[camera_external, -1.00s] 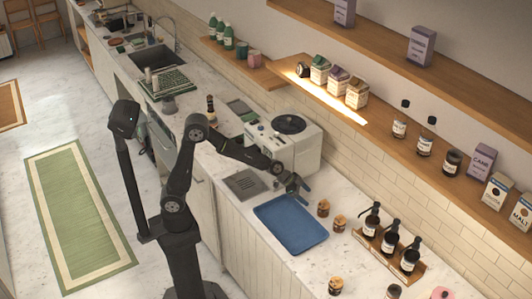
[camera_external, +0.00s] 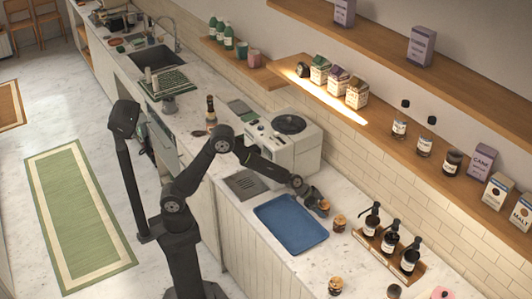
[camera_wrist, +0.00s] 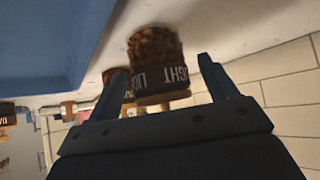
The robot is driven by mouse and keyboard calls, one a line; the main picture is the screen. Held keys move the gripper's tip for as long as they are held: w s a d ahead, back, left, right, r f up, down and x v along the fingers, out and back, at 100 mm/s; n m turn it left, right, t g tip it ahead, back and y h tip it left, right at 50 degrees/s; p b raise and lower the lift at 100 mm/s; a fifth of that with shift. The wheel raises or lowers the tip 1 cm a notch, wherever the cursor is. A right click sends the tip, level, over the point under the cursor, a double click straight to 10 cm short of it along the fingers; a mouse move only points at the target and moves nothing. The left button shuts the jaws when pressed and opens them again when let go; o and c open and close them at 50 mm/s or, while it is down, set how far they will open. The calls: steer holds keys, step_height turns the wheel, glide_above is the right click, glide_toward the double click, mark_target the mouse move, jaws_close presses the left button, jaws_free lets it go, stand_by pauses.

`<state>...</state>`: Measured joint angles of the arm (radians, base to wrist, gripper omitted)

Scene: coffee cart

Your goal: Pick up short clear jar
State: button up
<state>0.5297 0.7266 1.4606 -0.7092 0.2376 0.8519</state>
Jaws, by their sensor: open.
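In the external view this short clear jar (camera_external: 324,207) is partly hidden by my gripper. A second similar jar (camera_external: 339,223) stands just to the right, and a third (camera_external: 335,285) stands nearer the front edge. Contact between fingers and jar cannot be told.
The blue tray (camera_external: 291,224) lies flat beside my gripper and looks empty. A wooden rack (camera_external: 385,252) with dark pump bottles stands to the right against the tiled wall. The white coffee machine (camera_external: 284,145) stands behind my forearm.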

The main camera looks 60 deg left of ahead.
steer(key=shift+w+d+f, duration=0.3)
steer(key=shift+f, duration=0.1)
steer(key=c, duration=1.2)
steer(key=shift+r, duration=0.1)
